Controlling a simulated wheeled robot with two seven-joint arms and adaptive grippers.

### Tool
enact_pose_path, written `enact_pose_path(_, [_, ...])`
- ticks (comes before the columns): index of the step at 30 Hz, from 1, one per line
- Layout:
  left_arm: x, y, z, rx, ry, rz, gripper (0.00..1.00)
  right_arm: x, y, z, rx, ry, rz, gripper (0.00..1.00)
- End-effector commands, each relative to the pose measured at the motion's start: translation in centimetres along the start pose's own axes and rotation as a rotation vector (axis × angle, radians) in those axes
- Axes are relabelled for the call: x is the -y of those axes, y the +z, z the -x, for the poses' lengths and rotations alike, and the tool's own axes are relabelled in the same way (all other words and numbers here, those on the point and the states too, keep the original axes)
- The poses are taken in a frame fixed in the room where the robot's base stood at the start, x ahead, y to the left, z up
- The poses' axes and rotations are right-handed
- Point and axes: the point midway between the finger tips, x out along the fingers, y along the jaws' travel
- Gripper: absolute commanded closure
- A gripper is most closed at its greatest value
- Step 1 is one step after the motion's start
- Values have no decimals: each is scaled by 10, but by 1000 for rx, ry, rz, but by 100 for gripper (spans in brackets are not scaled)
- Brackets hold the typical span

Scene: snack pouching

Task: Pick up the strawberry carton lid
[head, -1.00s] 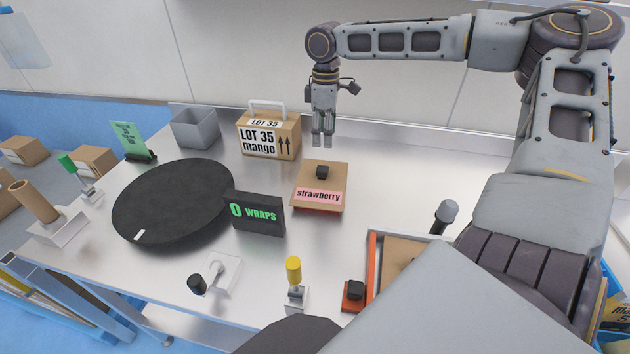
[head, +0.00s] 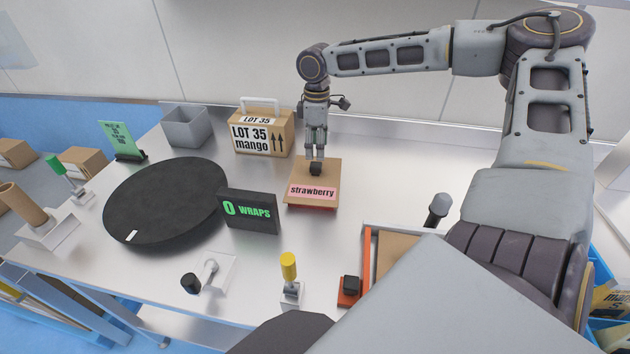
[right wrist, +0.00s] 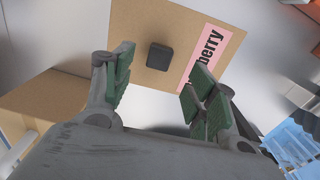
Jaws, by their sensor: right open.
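The strawberry carton lid (head: 325,177) is a flat brown panel with a pink "strawberry" label and a small black knob (head: 315,168) on top. It lies on the metal table, right of the mango box; a little red shows under its front edge. My right gripper (head: 314,157) points down at the knob from above. In the right wrist view the lid (right wrist: 190,30) fills the upper middle, and the knob (right wrist: 160,57) lies ahead of and between the open green-padded fingers (right wrist: 158,85). No contact with the knob can be made out. My left gripper is not in view.
A mango box (head: 262,135) with a handle stands behind left of the lid. A black turntable (head: 165,200) and a black "0 WRAPS" sign (head: 249,211) are to the left. A yellow-topped lever (head: 289,268) and an orange-edged tray (head: 367,260) are in front.

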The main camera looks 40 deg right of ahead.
Motion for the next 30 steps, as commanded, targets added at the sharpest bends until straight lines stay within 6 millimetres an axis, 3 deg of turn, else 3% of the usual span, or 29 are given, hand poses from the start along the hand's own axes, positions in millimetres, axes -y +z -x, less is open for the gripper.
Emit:
enact_pose_path(6, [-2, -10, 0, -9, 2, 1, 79, 0, 0, -25, 2, -2, -1, 43])
enact_pose_path(22, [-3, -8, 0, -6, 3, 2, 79, 0, 0, -32, 0, -1, 0, 43])
enact_pose_path(30, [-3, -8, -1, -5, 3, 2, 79, 0, -1, -52, 3, -2, 0, 43])
